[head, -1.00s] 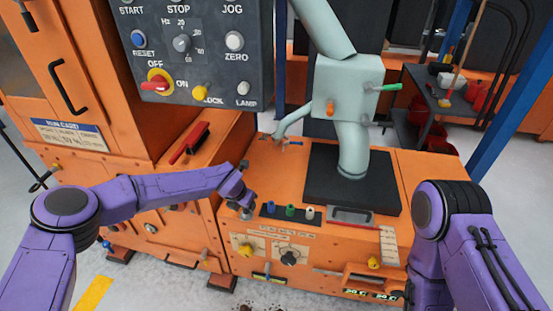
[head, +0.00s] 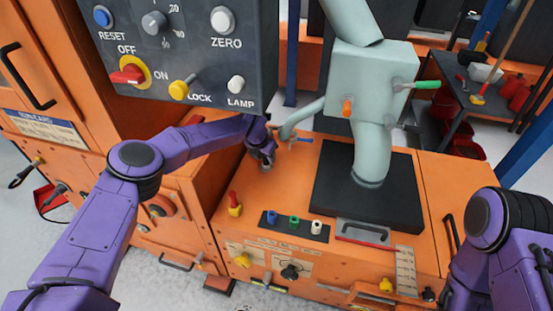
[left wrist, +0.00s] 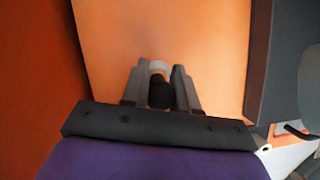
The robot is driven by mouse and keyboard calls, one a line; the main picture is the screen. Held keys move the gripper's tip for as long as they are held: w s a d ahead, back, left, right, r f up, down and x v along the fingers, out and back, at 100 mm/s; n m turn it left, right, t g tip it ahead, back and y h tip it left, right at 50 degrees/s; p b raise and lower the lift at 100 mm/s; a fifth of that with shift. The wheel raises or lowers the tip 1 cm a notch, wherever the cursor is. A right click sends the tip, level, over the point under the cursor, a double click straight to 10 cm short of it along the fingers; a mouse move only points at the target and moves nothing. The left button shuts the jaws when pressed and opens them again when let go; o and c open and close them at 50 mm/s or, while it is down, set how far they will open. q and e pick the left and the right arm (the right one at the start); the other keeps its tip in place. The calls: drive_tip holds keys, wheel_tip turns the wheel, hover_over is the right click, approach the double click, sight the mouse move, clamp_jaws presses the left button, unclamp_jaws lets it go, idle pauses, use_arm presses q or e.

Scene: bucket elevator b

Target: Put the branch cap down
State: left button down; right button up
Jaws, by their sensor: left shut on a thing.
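My left gripper (head: 264,158) is low over the orange top of the machine (head: 275,190), left of the pale green pipe's side branch (head: 300,118). In the left wrist view my left gripper (left wrist: 160,88) is shut on a small part, which I take to be the branch cap (left wrist: 159,70). It has a dark body and a pale round end. The orange surface is just beyond it; I cannot tell whether the cap touches it. In the head view the fingers mostly hide the cap. My right arm is at the right edge, its gripper out of view.
A red and yellow handle (head: 235,205) stands near the front left edge of the top. A black strip with blue, green and white plugs (head: 294,224) lies in front. The black pad (head: 335,195) carries the pipe. A grey control panel (head: 180,50) hangs above the left arm.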

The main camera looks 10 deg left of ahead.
sight(267, 164)
use_arm(q)
wheel_tip(267, 164, down, 4)
drive_tip(key=shift+a+f+b, duration=0.1)
drive_tip(key=shift+b, duration=0.4)
drive_tip(key=shift+d+r, duration=0.2)
drive_tip(key=shift+d, duration=0.1)
drive_tip(key=shift+f, duration=0.2)
drive_tip(key=c, duration=0.9)
unclamp_jaws()
drive_tip(key=shift+o, duration=0.2)
drive_tip(key=shift+a+r, duration=0.1)
use_arm(e)
drive_tip(key=shift+w+a+f, duration=0.1)
drive_tip(key=shift+w+f, duration=0.05)
drive_tip(key=shift+f, duration=0.8)
